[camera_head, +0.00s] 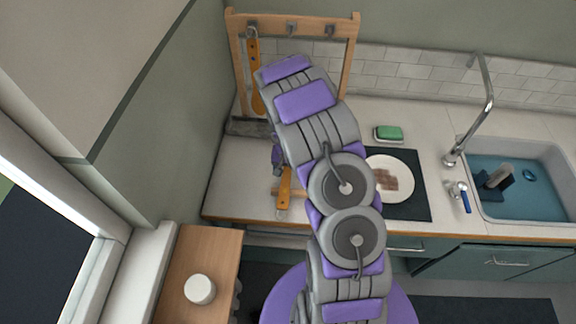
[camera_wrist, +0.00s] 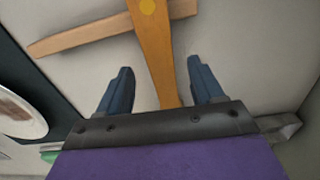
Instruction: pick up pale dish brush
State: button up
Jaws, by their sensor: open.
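In the wrist view, my gripper (camera_wrist: 160,66) is open, with its two dark blue fingers apart. An orange-brown wooden handle (camera_wrist: 153,45) runs between the fingers, and a paler tan wooden bar (camera_wrist: 80,38) crosses it farther off. I cannot tell whether either is part of the pale dish brush. In the head view, the orange handle (camera_head: 285,189) lies on the counter near its front edge, left of my arm. My arm hides most of the gripper there. A small white-headed brush with a blue handle (camera_head: 464,200) lies by the sink.
A plate (camera_head: 402,184) with brown food sits on a dark mat (camera_head: 417,210). A green sponge (camera_head: 389,133) lies on a dish behind it. A wooden rack (camera_head: 349,70) with a hanging orange tool (camera_head: 254,72) stands at the back. A sink (camera_head: 550,200) is right.

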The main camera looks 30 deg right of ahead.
aim_at(287, 175)
notch_tip(287, 175, down, 4)
jog(key=shift+a+b, duration=0.1)
jog(key=shift+b, duration=0.2)
jog(key=shift+c, duration=0.2)
jog(key=c, duration=1.1)
